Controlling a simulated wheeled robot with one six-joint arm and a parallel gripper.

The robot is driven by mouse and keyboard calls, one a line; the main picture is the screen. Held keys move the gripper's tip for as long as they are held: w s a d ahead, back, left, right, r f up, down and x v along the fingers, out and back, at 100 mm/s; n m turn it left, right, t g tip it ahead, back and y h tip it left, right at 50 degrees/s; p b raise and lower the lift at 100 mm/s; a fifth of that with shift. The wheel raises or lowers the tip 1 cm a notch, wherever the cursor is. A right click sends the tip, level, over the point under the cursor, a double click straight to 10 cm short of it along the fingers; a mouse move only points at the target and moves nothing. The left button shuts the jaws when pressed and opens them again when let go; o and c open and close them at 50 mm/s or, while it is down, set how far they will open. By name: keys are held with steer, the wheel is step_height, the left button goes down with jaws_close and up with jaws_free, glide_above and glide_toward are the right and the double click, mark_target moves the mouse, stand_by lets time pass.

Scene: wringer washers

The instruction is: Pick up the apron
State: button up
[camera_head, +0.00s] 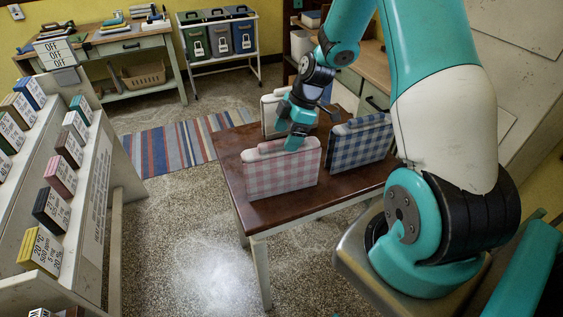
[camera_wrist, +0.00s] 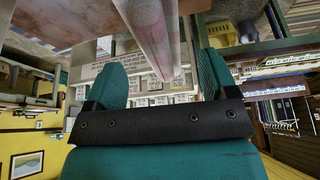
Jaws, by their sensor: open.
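Three upright, flat, cloth-like pieces with rolled tops stand on the brown table (camera_head: 228,153); any could be the apron, and no label tells which. The pink-and-white checked one (camera_head: 280,172) is at the front. The blue-and-white checked one (camera_head: 358,143) is at the right. A pale one (camera_head: 270,112) is behind, partly hidden by my arm. My gripper (camera_head: 296,142) is open at the top roll of the pink checked piece. In the wrist view a pinkish roll (camera_wrist: 152,35) lies between and beyond the open fingers (camera_wrist: 163,82); contact cannot be told.
A white slanted rack (camera_head: 107,165) with several labelled boxes stands at the left. A striped rug (camera_head: 170,147) lies behind the table. A workbench (camera_head: 130,45) and a cart with bins (camera_head: 220,60) stand at the back. The speckled floor between rack and table is clear.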

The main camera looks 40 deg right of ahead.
mark_target(283, 140)
steer(key=p+x, duration=0.1)
steer(key=x, duration=0.2)
steer(key=shift+a, duration=0.15)
steer(key=shift+f, duration=0.2)
steer(key=shift+f+b, duration=0.25)
steer(key=shift+b, duration=0.05)
stand_by(0.5)
steer(key=shift+w, duration=0.1)
steer(key=c, duration=1.4)
